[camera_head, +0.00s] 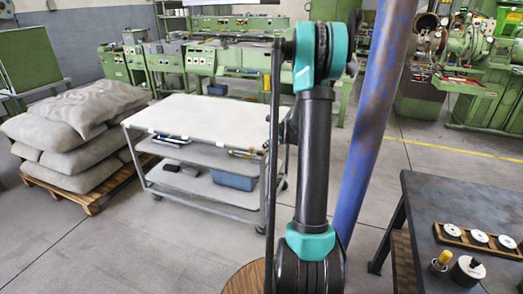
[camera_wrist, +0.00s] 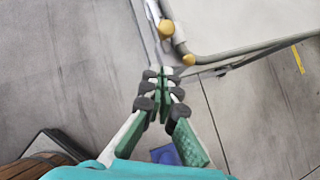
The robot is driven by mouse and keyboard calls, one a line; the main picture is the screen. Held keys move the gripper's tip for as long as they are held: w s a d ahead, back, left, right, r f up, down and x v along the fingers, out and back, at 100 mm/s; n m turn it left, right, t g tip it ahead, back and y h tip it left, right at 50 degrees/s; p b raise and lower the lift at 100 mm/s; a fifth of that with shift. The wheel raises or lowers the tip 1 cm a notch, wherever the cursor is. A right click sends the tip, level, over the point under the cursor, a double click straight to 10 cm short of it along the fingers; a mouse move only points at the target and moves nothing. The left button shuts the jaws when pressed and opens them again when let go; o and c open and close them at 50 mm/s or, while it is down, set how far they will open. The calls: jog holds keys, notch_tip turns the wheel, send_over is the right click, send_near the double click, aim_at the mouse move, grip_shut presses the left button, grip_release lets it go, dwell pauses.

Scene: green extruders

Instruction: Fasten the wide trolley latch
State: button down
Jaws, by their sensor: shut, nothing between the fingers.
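The wide trolley (camera_head: 215,112) has a pale top, grey tube frame and lower shelves, and stands left of my arm in the head view. In the wrist view, the corner of its grey frame (camera_wrist: 240,52) is at the top. Two brass-coloured knobs show at that corner, an upper knob (camera_wrist: 166,28) and a lower knob (camera_wrist: 188,60); I cannot tell which part is the latch or how it is set. My gripper (camera_wrist: 166,74) is shut and empty, its tips appearing just below the lower knob. Contact cannot be told. In the head view my arm hides the gripper.
A blue post (camera_head: 372,110) stands close right of my arm. A dark table (camera_head: 460,205) with discs is at the right. Sacks (camera_head: 75,125) on a pallet (camera_head: 95,203) stand left of the trolley. A blue bin (camera_head: 233,180) is on its lower shelf. Front-left floor is clear.

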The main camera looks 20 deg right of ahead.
jog(key=shift+v, duration=2)
jog(key=s+a+r+n+g+h, duration=0.1)
jog(key=s+a+n, duration=0.4)
jog(key=s+n, duration=0.3)
jog(key=s+a+n+g, duration=0.1)
jog(key=s+a+n, duration=0.45)
jog(key=s, duration=0.35)
jog(key=s+f+n+h, duration=0.1)
jog(key=s+f+n, duration=0.1)
jog(key=s+n, duration=0.6)
jog(key=s+a+f+n+g+h, duration=0.1)
jog(key=s+f+n, duration=0.1)
jog(key=s+n, duration=0.7)
jog(key=s, duration=0.2)
jog(key=shift+s+a+f+h, duration=0.25)
jog(key=shift+f+h, duration=0.05)
jog(key=shift+h, duration=0.1)
